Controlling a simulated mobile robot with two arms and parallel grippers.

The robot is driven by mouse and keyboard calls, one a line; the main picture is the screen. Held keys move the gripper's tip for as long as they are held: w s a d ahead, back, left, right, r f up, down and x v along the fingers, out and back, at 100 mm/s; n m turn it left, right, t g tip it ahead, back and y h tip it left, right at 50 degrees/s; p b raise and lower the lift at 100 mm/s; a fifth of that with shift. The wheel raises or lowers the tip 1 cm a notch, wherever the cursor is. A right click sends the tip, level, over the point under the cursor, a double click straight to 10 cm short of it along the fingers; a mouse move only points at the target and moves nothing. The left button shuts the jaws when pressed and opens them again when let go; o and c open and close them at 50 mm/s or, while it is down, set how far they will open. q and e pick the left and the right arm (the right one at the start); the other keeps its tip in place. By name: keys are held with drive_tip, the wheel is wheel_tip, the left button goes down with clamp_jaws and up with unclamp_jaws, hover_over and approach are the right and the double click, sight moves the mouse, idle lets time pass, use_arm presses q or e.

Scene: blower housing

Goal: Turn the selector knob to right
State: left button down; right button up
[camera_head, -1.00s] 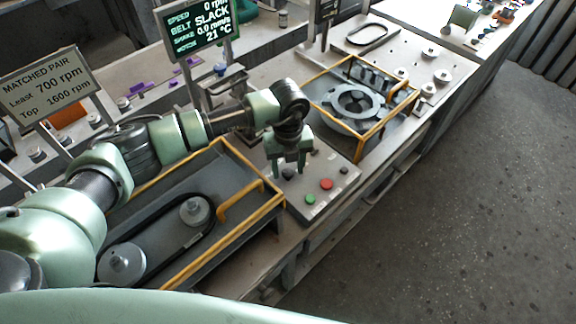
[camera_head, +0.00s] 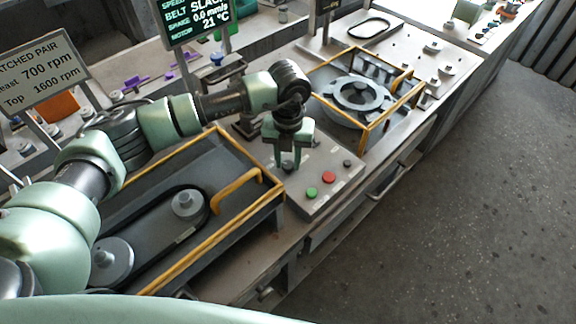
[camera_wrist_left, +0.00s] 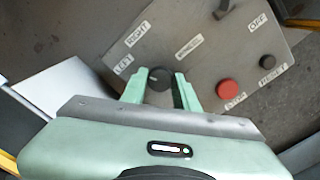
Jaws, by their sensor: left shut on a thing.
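The control panel (camera_head: 327,165) is a grey sloped box in the middle of the head view. The selector knob (camera_wrist_left: 160,78) is dark and round, on the panel beside the printed words LEFT (camera_wrist_left: 123,63) and RIGHT (camera_wrist_left: 138,33). My left gripper (camera_head: 288,165) reaches down onto it, and in the left wrist view its two green fingers (camera_wrist_left: 160,90) stand on either side of the knob, shut on it. The fingers partly hide the knob in the head view. I cannot clearly tell where its pointer is. My right gripper is not in view.
A red button (camera_wrist_left: 229,89) and a green button (camera_head: 311,193) sit close by on the panel. A yellow-railed belt tray (camera_head: 238,190) stands left, and a yellow-framed blower housing (camera_head: 360,95) stands behind right. A signboard (camera_head: 38,72) rises at left.

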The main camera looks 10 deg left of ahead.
use_arm(q)
drive_tip(key=m+b, duration=0.5)
drive_tip(key=b, duration=0.1)
drive_tip(key=shift+w+f, duration=0.1)
drive_tip(key=shift+f, duration=0.05)
drive_tip(key=shift+r+m+b, duration=0.25)
drive_tip(key=shift+m+b, duration=0.9)
drive_tip(key=shift+m, duration=0.05)
drive_tip(key=c, duration=1.1)
unclamp_jaws()
drive_tip(key=shift+o, duration=0.2)
drive_tip(key=shift+r, duration=0.1)
